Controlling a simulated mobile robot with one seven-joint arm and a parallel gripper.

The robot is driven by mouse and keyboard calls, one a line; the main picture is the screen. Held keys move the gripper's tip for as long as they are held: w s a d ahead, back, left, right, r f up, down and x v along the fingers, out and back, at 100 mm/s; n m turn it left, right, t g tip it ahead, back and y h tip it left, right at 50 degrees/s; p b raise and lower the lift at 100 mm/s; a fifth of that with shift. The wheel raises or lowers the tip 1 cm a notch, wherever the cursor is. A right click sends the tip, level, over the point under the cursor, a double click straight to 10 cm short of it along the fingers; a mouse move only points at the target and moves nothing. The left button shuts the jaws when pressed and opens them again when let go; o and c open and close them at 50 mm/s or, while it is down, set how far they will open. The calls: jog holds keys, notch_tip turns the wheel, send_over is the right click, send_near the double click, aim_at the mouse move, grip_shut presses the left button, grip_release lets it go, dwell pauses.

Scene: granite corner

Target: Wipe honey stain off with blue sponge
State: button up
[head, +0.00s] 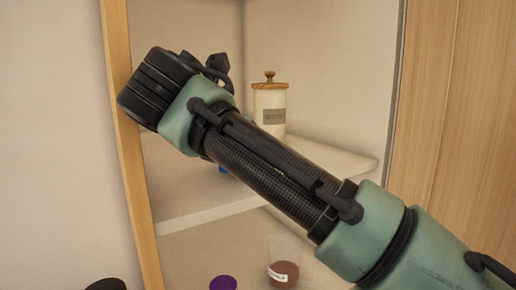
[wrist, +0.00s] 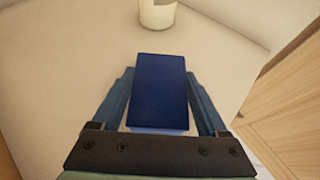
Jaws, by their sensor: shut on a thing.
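The blue sponge (wrist: 162,90) is a dark blue block in the wrist view. My gripper (wrist: 159,76) is shut on it, with one finger along each side. The sponge is over or on the pale shelf (wrist: 75,70); I cannot tell whether it touches. In the head view only a small blue bit of the sponge (head: 222,169) shows under my arm, and the gripper is mostly hidden. I see no honey stain in either view; the sponge or my arm may cover it.
A white canister (head: 270,108) with a wooden lid stands at the back of the shelf; its base also shows in the wrist view (wrist: 157,16). A wooden panel (head: 455,120) bounds the right. Below are a clear cup with brown contents (head: 284,262) and a purple thing (head: 222,283).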

jog(key=shift+s+a+f+b, duration=0.15)
jog(key=shift+f+b, duration=0.1)
jog(key=shift+f, duration=0.25)
jog(key=shift+s+a+f+b, duration=0.1)
jog(key=shift+f+b, duration=0.1)
jog(key=shift+f, duration=0.25)
jog(key=shift+s+f, duration=0.15)
jog(key=shift+s, duration=0.2)
jog(key=shift+s+d, duration=0.1)
jog(key=shift+s, duration=0.4)
jog(key=shift+s+d+r+b, duration=0.15)
jog(key=shift+s+d+b, duration=0.15)
jog(key=shift+s+d, duration=0.9)
jog(key=shift+s+d+r+b, duration=0.15)
jog(key=shift+s+d+b, duration=0.1)
jog(key=shift+s+d, duration=0.9)
jog(key=shift+s+a, duration=0.2)
jog(key=shift+r, duration=0.1)
notch_tip(320, 180, up, 2)
jog(key=shift+w+p, duration=0.1)
jog(key=shift+p, duration=0.9)
jog(key=shift+r, duration=0.65)
